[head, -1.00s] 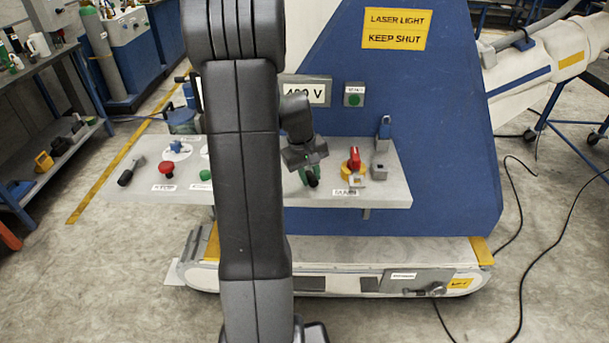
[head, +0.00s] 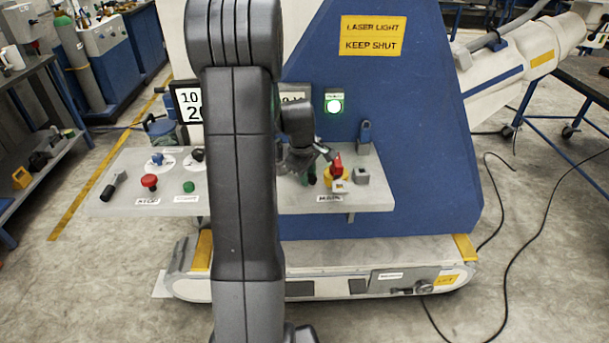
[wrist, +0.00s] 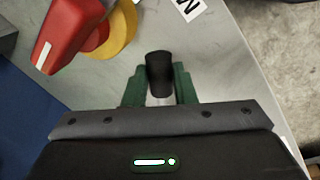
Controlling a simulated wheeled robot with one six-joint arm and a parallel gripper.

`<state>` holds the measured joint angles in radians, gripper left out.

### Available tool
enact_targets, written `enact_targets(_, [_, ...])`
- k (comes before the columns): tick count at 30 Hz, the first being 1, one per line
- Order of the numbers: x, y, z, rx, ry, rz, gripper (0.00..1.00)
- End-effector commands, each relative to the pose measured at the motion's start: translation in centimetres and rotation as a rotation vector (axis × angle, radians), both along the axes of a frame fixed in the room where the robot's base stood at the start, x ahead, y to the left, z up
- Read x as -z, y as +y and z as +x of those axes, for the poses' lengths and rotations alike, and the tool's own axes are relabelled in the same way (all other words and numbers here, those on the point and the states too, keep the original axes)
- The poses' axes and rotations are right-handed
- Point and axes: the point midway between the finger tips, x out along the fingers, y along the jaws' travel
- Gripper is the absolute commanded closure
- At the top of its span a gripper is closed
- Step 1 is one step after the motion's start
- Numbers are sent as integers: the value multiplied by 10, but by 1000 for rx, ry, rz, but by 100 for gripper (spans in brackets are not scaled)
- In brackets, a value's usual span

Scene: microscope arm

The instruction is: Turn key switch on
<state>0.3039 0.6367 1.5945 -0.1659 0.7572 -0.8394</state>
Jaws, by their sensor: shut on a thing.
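My gripper (head: 306,168) is at the right half of the grey control panel (head: 115,208), partly behind my arm. In the wrist view its green fingers (wrist: 160,88) are shut on a black-capped handle (wrist: 160,68) with a pale stem below, over the panel. A red handle with a white mark (wrist: 66,32) on a yellow base (wrist: 123,27) is just left of it; the red handle also shows in the head view (head: 337,166). The labels are too small to tell which control is the key switch.
A red button (head: 149,182), a green button (head: 188,187) and a black lever (head: 109,190) are on the panel's left. A grey block (head: 361,177) sits right of the red handle. The blue cabinet (head: 400,130) rises behind. My arm hides the panel's middle.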

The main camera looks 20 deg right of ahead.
Motion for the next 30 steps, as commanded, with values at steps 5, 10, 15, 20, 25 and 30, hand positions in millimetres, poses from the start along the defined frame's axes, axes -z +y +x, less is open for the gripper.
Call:
enact_targets(5, [-2,-6,5,-61,-4,-1,100])
enact_targets(10, [-1,-9,8,-101,-4,-1,100])
enact_targets(15, [-1,-11,9,-126,-3,-1,100])
enact_targets(20, [-1,-12,10,-136,-3,-1,100])
enact_targets(25, [-1,-12,10,-137,-3,-2,100])
enact_targets(30, [-1,-12,11,-137,-4,-3,100])
